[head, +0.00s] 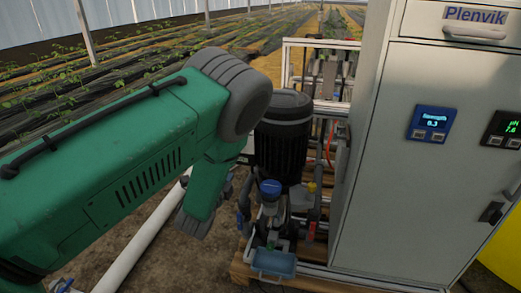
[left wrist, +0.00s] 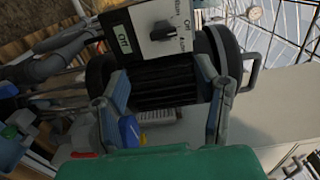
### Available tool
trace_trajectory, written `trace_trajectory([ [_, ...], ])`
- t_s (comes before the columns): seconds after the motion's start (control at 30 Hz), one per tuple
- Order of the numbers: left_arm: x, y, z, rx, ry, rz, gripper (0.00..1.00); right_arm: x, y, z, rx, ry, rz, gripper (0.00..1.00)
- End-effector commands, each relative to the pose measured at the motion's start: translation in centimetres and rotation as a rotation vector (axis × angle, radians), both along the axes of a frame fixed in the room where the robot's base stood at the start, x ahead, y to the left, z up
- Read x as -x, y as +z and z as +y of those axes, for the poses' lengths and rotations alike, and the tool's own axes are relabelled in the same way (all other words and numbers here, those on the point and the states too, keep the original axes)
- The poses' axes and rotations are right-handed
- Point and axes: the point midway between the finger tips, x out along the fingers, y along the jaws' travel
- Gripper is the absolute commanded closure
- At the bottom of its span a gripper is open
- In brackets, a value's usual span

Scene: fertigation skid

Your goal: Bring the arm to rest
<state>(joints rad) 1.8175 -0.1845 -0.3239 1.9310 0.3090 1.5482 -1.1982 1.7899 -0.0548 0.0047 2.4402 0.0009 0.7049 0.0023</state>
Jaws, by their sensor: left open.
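My left arm reaches in from the left in the head view, green with a grey elbow cover, bent downward beside the black pump motor (head: 283,138). Its gripper fingers cannot be made out there. In the left wrist view my left gripper (left wrist: 166,100) is open, with one finger on each side and nothing held between them. Behind the fingers is a dark ribbed body (left wrist: 165,82), with a switch box (left wrist: 158,30) that has a black knob and a label reading "Off" above it. I cannot tell how far the fingers are from these. My right gripper is not in view.
A grey cabinet (head: 402,165) marked "Plenvik" stands at the right, with a blue display (head: 431,123) and a pH display (head: 502,130). Below the motor are pipes and a blue tray (head: 273,263). A white pipe (head: 140,243) runs along the ground. Plant rows lie behind.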

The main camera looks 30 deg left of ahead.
Motion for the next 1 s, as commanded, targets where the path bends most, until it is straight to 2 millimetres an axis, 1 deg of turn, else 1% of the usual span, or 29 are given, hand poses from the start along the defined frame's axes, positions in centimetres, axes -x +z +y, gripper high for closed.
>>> trace_trajectory([
  [0.13,0.0,0.0,0.0,0.001,0.000,0.001,0.43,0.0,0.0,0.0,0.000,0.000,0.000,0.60],
  [0.2,0.4,-0.4,0.0,0.027,0.005,0.020,0.43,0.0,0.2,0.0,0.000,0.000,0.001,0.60],
  [0.27,1.3,-1.4,-0.1,0.089,0.018,0.065,0.43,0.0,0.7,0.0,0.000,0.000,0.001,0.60],
  [0.33,3.4,-3.3,-0.3,0.217,0.049,0.157,0.43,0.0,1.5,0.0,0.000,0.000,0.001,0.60],
  [0.37,4.7,-4.3,-0.5,0.288,0.071,0.206,0.43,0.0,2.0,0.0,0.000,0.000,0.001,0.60],
  [0.4,6.8,-5.8,-1.0,0.395,0.110,0.282,0.43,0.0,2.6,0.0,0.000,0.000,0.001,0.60],
  [0.47,10.5,-8.0,-2.0,0.563,0.186,0.402,0.43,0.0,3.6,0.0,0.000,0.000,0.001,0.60],
  [0.5,13.2,-9.2,-2.8,0.673,0.245,0.482,0.43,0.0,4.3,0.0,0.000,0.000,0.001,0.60],
  [0.57,17.4,-10.6,-4.2,0.823,0.347,0.592,0.43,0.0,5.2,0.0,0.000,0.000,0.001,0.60],
  [0.6,20.2,-11.2,-5.2,0.911,0.420,0.660,0.43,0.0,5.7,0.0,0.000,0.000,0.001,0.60],
  [0.67,24.3,-11.7,-6.7,1.025,0.531,0.752,0.43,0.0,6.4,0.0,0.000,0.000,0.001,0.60],
  [0.7,26.8,-11.7,-7.6,1.086,0.605,0.805,0.43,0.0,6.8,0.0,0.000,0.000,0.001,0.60],
  [0.8,31.9,-11.4,-9.6,1.196,0.766,0.912,0.43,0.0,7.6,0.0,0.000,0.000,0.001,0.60],
  [0.9,35.3,-10.7,-10.9,1.255,0.883,0.977,0.43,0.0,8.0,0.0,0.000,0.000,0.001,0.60],
  [1.0,37.1,-10.4,-11.6,1.281,0.947,1.010,0.43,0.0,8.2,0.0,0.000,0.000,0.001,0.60],
])
